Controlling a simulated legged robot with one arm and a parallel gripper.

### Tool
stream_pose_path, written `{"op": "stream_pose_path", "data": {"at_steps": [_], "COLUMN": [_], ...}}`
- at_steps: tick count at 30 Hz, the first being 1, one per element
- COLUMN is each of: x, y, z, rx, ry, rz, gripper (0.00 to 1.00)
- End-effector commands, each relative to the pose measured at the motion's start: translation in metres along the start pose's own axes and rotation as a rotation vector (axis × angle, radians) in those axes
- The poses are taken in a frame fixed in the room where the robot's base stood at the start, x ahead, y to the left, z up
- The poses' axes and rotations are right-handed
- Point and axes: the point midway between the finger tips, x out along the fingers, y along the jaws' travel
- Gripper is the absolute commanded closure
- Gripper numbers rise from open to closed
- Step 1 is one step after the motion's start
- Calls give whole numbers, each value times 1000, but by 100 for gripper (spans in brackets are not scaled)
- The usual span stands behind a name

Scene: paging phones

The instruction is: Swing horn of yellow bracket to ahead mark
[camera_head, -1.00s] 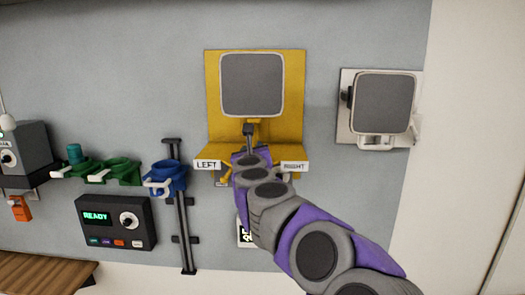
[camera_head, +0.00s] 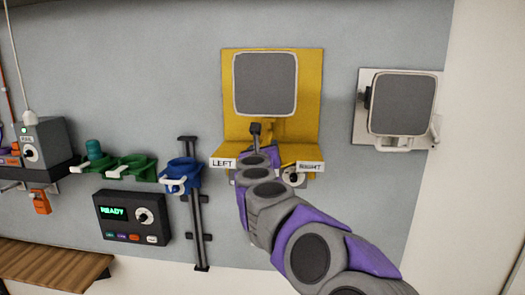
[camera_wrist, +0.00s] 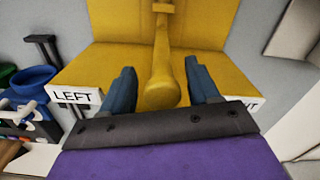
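The yellow bracket (camera_head: 311,95) is fixed on the grey wall, with a grey square horn (camera_head: 265,84) facing out at its top. Its shelf carries a LEFT label (camera_head: 223,162) and a RIGHT label (camera_head: 310,167); an ahead mark cannot be made out. In the wrist view a yellow handle (camera_wrist: 160,80) hangs from the horn's mount and comes down between my fingers. My gripper (camera_wrist: 163,90) is open, with one blue-grey finger on each side of the handle and a gap showing on both sides. In the head view my arm hides the shelf's middle.
A white bracket with another grey horn (camera_head: 402,104) is on the right. On the left are a blue holder (camera_head: 181,176) on a dark rail, green holders (camera_head: 131,167), and a black READY box (camera_head: 132,217). A wooden shelf (camera_head: 50,262) is at lower left.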

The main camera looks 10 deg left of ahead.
Motion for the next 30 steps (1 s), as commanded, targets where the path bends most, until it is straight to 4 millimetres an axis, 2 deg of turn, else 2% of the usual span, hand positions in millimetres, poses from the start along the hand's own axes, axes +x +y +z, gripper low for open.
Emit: {"op": "stream_pose_path", "data": {"at_steps": [11,17,30], "x": [-7,-31,-98], "y": [0,0,2], "z": [-1,-1,-1], "rx": [2,3,2], "ry": [2,-2,-1], "rz": [1,4,5], "gripper": [39,39,39]}}
